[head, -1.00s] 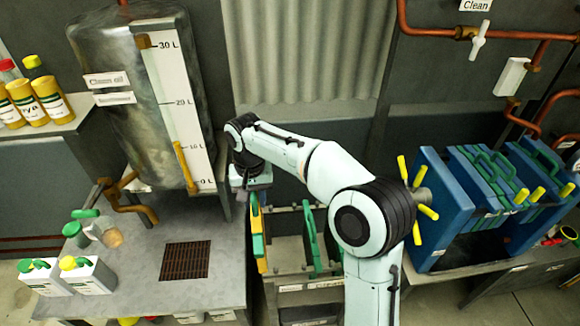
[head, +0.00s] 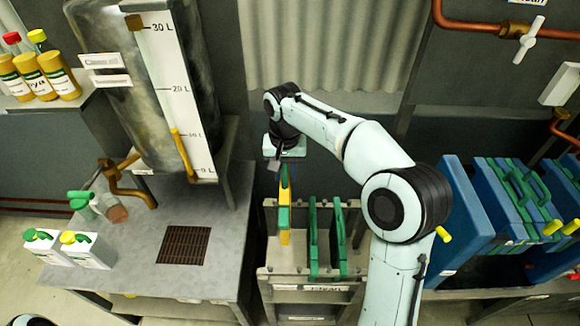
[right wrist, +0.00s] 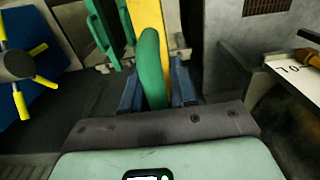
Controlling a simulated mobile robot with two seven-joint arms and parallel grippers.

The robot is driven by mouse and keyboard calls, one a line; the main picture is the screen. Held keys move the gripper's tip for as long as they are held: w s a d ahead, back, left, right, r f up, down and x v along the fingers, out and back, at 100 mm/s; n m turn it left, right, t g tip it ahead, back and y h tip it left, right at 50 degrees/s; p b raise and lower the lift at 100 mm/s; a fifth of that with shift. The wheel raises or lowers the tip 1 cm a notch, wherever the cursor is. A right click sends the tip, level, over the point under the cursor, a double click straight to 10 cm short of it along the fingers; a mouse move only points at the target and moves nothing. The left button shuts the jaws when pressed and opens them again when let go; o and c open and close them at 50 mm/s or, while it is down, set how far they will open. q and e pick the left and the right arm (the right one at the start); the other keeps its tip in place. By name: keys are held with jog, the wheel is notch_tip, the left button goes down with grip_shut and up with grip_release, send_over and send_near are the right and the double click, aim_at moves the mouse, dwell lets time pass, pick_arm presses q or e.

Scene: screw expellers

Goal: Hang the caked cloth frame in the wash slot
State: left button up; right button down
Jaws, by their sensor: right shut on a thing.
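The caked cloth frame, a thin upright panel with a yellow face and green edge (head: 284,212), hangs below my right gripper (head: 284,166) in the head view. That gripper is shut on its green handle (right wrist: 152,68), which shows between the fingers in the right wrist view with the yellow cloth (right wrist: 174,30) beyond. The frame is at the left part of a grey slotted rack (head: 268,270), left of two green-edged frames (head: 313,240) standing in it. I cannot tell whether its lower edge is inside a slot. My left gripper is out of view.
A metal bench with a drain grate (head: 184,245) and white jugs (head: 90,250) is left of the rack. An oil tank (head: 115,85) stands behind it. A blue plate press (head: 468,215) with yellow handles is right of my arm.

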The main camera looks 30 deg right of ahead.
jog(key=shift+a+f, duration=0.1)
jog(key=shift+f, duration=1.2)
notch_tip(320, 180, down, 13)
jog(key=b, duration=0.3)
jog(key=shift+r+b, duration=0.15)
jog(key=shift+b, duration=0.25)
notch_tip(320, 180, down, 6)
jog(key=shift+r+b, duration=0.1)
jog(key=shift+b, duration=1.15)
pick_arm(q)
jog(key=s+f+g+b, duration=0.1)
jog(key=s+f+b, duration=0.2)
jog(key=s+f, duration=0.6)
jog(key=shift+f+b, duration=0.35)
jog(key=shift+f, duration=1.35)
pick_arm(e)
notch_tip(320, 180, down, 7)
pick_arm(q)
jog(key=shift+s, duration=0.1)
pick_arm(e)
jog(key=c, duration=0.8)
grip_release()
jog(key=shift+f, duration=0.2)
jog(key=shift+r, duration=0.1)
